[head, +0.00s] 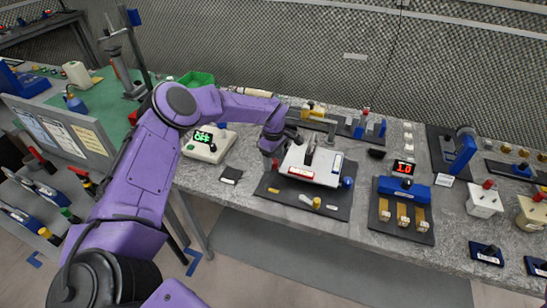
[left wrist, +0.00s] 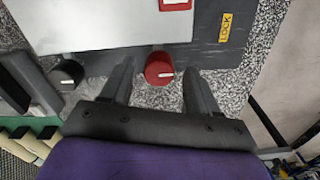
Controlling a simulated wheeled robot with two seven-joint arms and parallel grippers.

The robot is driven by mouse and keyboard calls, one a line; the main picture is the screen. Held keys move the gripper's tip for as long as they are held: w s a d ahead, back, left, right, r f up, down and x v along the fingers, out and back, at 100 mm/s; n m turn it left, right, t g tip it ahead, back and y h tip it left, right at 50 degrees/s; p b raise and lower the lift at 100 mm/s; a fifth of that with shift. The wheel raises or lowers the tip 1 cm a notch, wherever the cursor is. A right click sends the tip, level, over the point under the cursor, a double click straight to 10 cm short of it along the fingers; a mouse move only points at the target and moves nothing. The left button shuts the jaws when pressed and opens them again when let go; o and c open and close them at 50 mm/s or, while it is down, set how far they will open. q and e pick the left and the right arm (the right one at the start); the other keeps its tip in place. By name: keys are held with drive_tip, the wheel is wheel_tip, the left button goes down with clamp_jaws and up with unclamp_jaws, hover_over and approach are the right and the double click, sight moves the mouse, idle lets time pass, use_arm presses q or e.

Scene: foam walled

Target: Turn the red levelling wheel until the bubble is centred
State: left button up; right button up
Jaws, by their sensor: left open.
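The red levelling wheel (left wrist: 159,69) has a white mark and sits at the edge of a pale plate (left wrist: 95,22). In the left wrist view my left gripper (left wrist: 160,82) is open, with one finger on each side of the wheel and gaps showing between. In the head view my left gripper (head: 273,147) is at the left edge of the white plate (head: 318,160), which rests on a dark base (head: 330,207). A blue knob (head: 347,183) is at the plate's right. The bubble cannot be made out. My right gripper is not in view.
A dark knob (left wrist: 68,73) is left of the wheel in the left wrist view. A yellow LOCK label (left wrist: 226,27) is on the dark base. A meter with a green display (head: 205,143) stands left of the base, and a red-display unit (head: 403,168) stands to the right.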

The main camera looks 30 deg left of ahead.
use_arm(q)
drive_tip(key=c, duration=1)
drive_tip(key=shift+f+n+b, duration=0.25)
drive_tip(key=shift+n+b, duration=0.15)
drive_tip(key=shift+b, duration=0.3)
drive_tip(key=shift+c, duration=0.2)
drive_tip(key=n+b, duration=0.3)
drive_tip(key=shift+f, duration=0.1)
drive_tip(key=n+b, duration=0.3)
drive_tip(key=shift+r+n+b, duration=0.2)
drive_tip(key=shift+n+b, duration=0.65)
drive_tip(key=shift+n, duration=0.75)
drive_tip(key=o, duration=1)
drive_tip(key=shift+o, duration=0.2)
